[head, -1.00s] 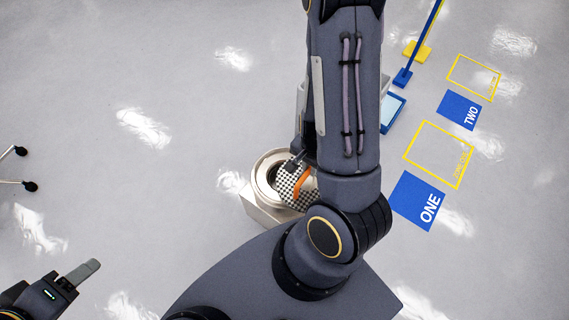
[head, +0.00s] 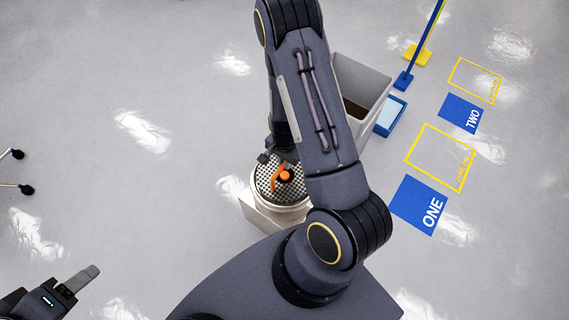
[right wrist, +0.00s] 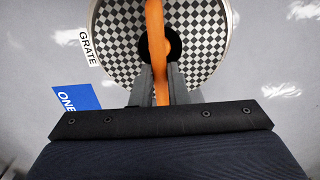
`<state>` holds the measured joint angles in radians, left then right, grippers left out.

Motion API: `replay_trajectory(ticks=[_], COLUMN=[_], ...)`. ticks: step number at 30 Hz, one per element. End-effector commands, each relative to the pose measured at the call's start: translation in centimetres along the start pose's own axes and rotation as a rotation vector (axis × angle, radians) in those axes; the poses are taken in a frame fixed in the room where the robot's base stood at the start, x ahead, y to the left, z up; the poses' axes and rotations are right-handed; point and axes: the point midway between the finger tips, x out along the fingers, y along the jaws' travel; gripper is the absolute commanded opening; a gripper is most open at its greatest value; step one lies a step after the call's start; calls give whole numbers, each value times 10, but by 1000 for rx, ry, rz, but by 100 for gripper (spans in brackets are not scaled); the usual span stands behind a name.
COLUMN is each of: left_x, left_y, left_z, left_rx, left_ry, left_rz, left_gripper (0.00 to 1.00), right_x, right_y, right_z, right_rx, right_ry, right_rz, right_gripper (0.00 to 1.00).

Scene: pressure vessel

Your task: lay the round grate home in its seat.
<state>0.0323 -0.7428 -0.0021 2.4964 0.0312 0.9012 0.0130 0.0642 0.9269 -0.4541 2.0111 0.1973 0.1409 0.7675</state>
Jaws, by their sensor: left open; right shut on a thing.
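The round grate (head: 266,182) is a black-and-white checkered disc with an orange handle (head: 279,180). It lies over the round cream mouth of the vessel (head: 278,208), in line with the rim as far as I see. Whether it sits flush or just above the seat I cannot tell. My right gripper (right wrist: 161,75) is shut on the orange handle in the right wrist view, where the checkered grate (right wrist: 115,40) surrounds a dark centre. The forearm hides part of the vessel's right side in the head view. My left gripper (head: 78,281) is open and empty at lower left, far from the vessel.
A grey bin (head: 362,82) stands behind the forearm, next to a blue tray (head: 391,115) and a blue post on a yellow base (head: 416,55). Blue floor marks ONE (head: 419,204) and TWO (head: 461,114) lie to the right. The floor left of the vessel is clear.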

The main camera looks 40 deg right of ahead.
Motion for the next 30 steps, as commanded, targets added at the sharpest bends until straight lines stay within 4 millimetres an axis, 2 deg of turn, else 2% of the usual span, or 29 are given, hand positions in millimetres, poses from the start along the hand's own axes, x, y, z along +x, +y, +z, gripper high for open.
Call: replay_trajectory(ticks=[1,3,13,14,19,26,30], left_x=[4,4,6,6,5,5,2], left_y=[-2,-2,-3,-3,-2,-2,-1], left_z=[2,2,3,3,3,2,1], left_rx=[0,0,0,0,0,0,0], left_ry=[0,0,0,0,0,0,0], left_rz=[0,0,0,0,0,0,0], left_gripper=[55,55,55,55,55,55,55], right_x=[11,16,19,19,18,18,10], right_y=[1,0,0,0,0,0,0], right_z=[0,0,0,0,0,0,0], right_rx=[0,-1,0,0,0,0,-1], right_ry=[-2,-1,0,0,0,0,1], right_rz=[3,0,-1,0,0,0,-2], right_gripper=[0,0,0,15,36,36,36])
